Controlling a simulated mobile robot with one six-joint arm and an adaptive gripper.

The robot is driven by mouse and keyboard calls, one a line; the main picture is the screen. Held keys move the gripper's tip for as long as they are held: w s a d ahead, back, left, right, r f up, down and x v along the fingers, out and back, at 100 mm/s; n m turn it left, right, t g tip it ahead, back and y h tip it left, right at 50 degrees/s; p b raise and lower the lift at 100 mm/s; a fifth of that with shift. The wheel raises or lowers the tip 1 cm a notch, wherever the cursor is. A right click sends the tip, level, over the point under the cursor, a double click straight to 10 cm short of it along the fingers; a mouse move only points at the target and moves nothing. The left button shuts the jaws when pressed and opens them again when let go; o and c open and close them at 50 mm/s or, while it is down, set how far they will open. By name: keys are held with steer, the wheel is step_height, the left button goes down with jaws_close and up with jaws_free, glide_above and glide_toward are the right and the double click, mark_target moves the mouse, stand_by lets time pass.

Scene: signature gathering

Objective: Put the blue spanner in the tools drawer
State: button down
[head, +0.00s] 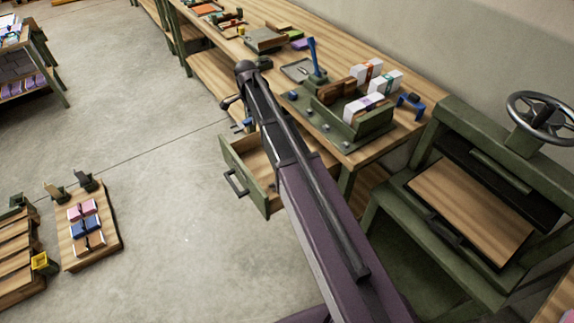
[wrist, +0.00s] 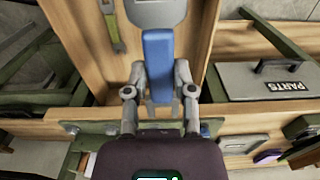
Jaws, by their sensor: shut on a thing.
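The blue spanner (wrist: 158,62) has a blue handle and a grey head at the top of the wrist view. My gripper (wrist: 160,92) is shut on its handle, with one finger on each side. Behind the spanner in the wrist view is an open drawer (wrist: 205,35) with a wooden inside and a green-handled tool (wrist: 112,35) in it. The open drawer (head: 267,204) also shows in the head view, green-fronted, below the bench, partly hidden by my arm. Its label cannot be read. I cannot tell how high the spanner is above the drawer floor.
The bench (head: 385,146) carries a green tray of paper bundles (head: 368,118) and a blue clamp (head: 411,104). A green press (head: 470,212) stands at right. Floor left of the drawer is clear.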

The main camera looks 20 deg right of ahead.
steer(key=s+d+f+b, duration=0.3)
steer(key=s+f+b, duration=0.1)
steer(key=f+b, duration=0.2)
steer(key=s+d+f+b, duration=0.3)
steer(key=s+f+b, duration=0.2)
steer(key=f+b, duration=0.2)
steer(key=s+d+f+b, duration=0.3)
steer(key=s+f+b, duration=0.1)
steer(key=f+b, duration=0.3)
steer(key=shift+s+d+f, duration=0.2)
steer(key=shift+s+d, duration=0.05)
steer(key=shift+d, duration=0.1)
steer(key=w+a, duration=0.1)
steer(key=w, duration=0.3)
steer(key=w+a+f+b, duration=0.1)
steer(key=w, duration=0.4)
steer(key=w+a, duration=0.1)
steer(key=w, duration=0.4)
steer(key=shift+w+f+b, duration=0.2)
steer(key=shift+b, duration=0.15)
steer(key=shift+w, duration=0.55)
steer(key=shift+w+a+f+b, duration=0.1)
steer(key=shift+w+f+b, duration=0.05)
steer(key=shift+f+b, duration=0.25)
step_height(320, 180, down, 3)
steer(key=b, duration=0.3)
